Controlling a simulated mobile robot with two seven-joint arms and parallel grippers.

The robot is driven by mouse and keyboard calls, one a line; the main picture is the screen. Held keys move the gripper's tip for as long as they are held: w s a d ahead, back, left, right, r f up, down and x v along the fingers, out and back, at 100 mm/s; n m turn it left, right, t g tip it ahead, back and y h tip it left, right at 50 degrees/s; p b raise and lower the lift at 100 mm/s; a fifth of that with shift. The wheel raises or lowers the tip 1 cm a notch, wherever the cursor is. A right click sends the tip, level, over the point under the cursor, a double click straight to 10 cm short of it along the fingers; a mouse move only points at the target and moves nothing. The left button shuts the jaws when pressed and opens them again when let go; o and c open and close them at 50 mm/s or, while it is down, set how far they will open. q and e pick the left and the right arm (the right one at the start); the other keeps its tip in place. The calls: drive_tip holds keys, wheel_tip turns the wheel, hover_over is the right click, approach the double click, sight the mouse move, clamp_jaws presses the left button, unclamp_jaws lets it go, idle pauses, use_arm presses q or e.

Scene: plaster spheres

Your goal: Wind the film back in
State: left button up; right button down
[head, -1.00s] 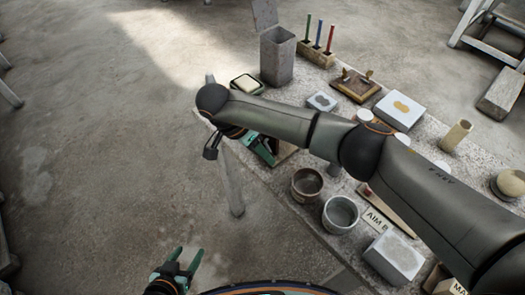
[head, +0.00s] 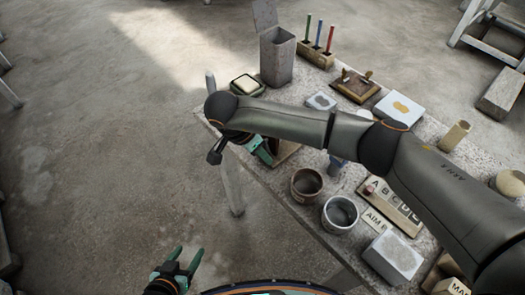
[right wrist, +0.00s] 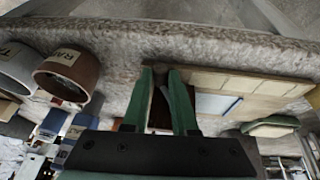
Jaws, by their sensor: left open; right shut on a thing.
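My right gripper (head: 262,151) is at the near left edge of the table, partly hidden under my own forearm. In the right wrist view its green fingers (right wrist: 166,84) are closed on a small dark brown piece (right wrist: 160,104), mostly hidden between them. Beside the fingertips a tan strip with a row of pale panels (right wrist: 235,84) runs off to the right; I cannot tell whether it is the film or whether it joins the held piece. My left gripper (head: 181,262) is open and empty, low in the head view, away from the table.
A brown cup (head: 306,184) and a grey cup (head: 340,213) stand near the table's front edge. A letter board (head: 393,205), a pale block (head: 394,256), a grey bin (head: 277,58) and a pen rack (head: 316,55) are also on the table.

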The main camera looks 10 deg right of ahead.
drive_tip(key=shift+w+t+y, duration=0.1)
drive_tip(key=shift+t+y, duration=0.3)
drive_tip(key=c, duration=1)
unclamp_jaws()
drive_tip(key=b+v, duration=0.1)
drive_tip(key=v, duration=1.1)
drive_tip(key=shift+r, duration=0.25)
